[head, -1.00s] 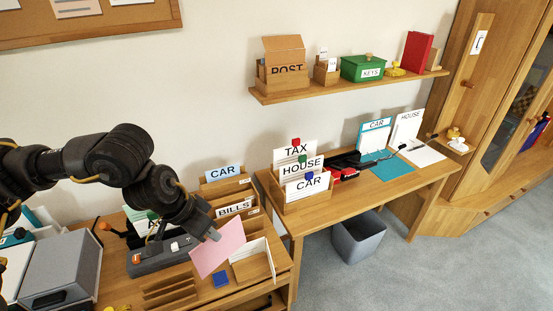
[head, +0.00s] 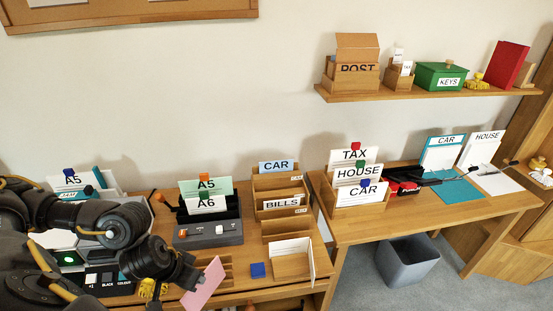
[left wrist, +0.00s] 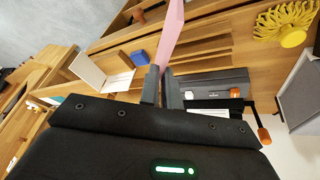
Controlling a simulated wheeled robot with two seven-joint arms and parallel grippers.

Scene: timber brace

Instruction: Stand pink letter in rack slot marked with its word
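My left gripper (head: 194,279) is shut on the pink letter (head: 207,284), which it holds tilted above the front of the desk. The left wrist view shows the fingers (left wrist: 161,78) closed on the pink letter (left wrist: 171,38). No word on the letter can be read. The wooden stepped rack (head: 282,210) stands to the right and behind the letter, apart from it. A blue CAR letter (head: 276,166) stands in its back slot, and a white BILLS letter (head: 283,203) stands further forward. Small slot labels are on its right side, too small to read surely. My right gripper is out of view.
A grey device (head: 208,233) with A5 and A6 sheets stands left. Another holder (head: 360,197) with TAX, HOUSE and CAR cards stands on the right desk.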

